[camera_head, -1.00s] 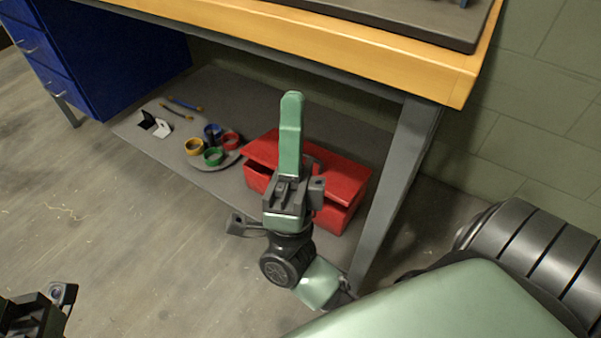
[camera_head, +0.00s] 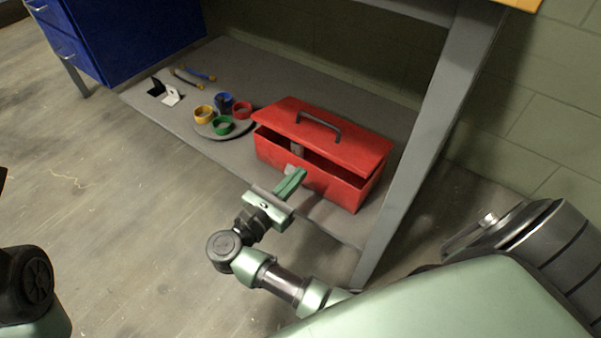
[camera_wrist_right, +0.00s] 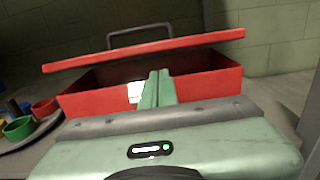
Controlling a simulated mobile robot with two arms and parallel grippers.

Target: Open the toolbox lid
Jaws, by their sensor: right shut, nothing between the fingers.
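The red toolbox (camera_head: 343,187) stands on the grey shelf under the workbench. Its red lid (camera_head: 345,146), with a dark handle (camera_head: 318,122), is raised at the front, leaving a gap above the box. My right gripper (camera_head: 300,173) is shut and empty, its fingertips at the front of the toolbox by the gap. In the right wrist view the shut fingers (camera_wrist_right: 157,88) reach to the front opening below the lid (camera_wrist_right: 150,50). Whether they touch the lid or box I cannot tell. My left gripper is not in view; only part of my left arm shows at lower left.
A round tray (camera_head: 200,130) with several coloured tape rolls stands left of the toolbox. Small tools and a white piece (camera_head: 171,96) lie farther left. A grey table leg (camera_head: 415,145) stands close on the right. A blue drawer cabinet (camera_head: 135,40) is at upper left.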

